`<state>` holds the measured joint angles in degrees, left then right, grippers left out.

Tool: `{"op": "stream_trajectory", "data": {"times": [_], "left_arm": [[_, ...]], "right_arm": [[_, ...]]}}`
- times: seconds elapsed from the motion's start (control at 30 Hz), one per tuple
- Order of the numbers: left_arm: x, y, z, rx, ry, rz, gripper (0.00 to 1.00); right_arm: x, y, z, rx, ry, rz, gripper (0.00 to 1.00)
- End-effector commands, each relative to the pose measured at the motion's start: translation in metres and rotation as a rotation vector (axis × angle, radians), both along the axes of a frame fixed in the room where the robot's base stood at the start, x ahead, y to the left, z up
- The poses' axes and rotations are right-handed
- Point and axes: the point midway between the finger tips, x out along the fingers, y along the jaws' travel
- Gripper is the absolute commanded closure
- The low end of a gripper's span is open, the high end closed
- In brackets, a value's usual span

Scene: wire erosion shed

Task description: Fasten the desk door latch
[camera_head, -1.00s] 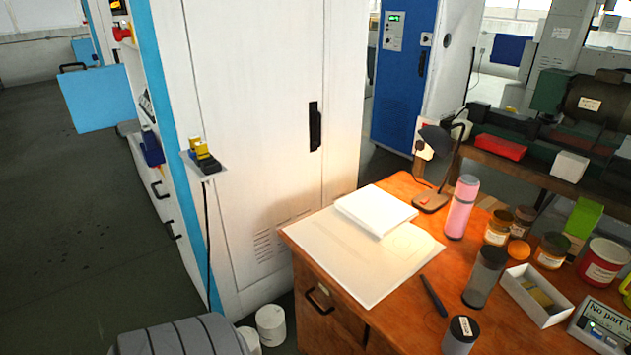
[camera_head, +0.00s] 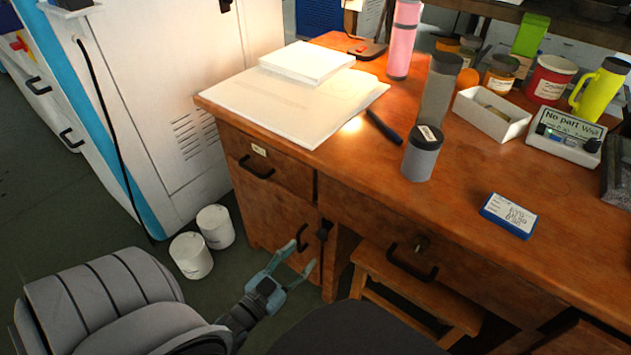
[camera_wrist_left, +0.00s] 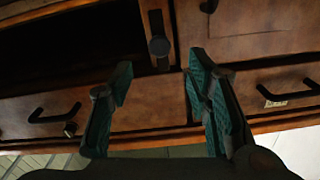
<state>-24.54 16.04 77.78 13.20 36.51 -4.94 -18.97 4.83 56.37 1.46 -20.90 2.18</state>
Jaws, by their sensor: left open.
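The wooden desk (camera_head: 440,200) has a small cupboard door (camera_head: 270,222) below its left drawer. The door looks shut, with a dark pull handle (camera_head: 302,236). The latch (camera_head: 324,231) is a dark knob on the post just right of the door; its turn position is too small to read. In the left wrist view, which is upside down, the latch (camera_wrist_left: 159,47) stands ahead between the fingers. My left gripper (camera_head: 303,255) is open and empty in front of the door's lower right part, apart from the latch. My right gripper is in neither view.
A wooden stool (camera_head: 415,290) is under the desk, right of the door. Two white tubs (camera_head: 191,255) stand on the floor by the white cabinet (camera_head: 165,95). Bottles, jars and papers are on the desktop.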

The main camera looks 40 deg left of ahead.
Motion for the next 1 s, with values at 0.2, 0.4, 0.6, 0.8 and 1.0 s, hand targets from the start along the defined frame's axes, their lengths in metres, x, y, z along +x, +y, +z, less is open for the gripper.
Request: {"op": "stream_trajectory", "data": {"times": [0.2,0.4,0.6,0.8,1.0], "left_arm": [[0.055,0.001,-0.003,0.001,-0.001,0.000,0.55],[0.071,0.002,-0.002,0.000,0.003,0.000,0.55],[0.071,0.002,-0.001,0.000,0.004,0.001,0.55],[0.071,0.001,-0.001,0.000,0.004,0.001,0.86],[0.071,0.002,-0.001,-0.001,0.004,0.001,1.00]], "right_arm": [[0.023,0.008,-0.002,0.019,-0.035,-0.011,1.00],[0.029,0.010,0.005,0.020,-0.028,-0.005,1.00],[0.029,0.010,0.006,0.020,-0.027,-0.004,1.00],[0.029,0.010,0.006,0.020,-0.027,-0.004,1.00],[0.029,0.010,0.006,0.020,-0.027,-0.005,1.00]]}}
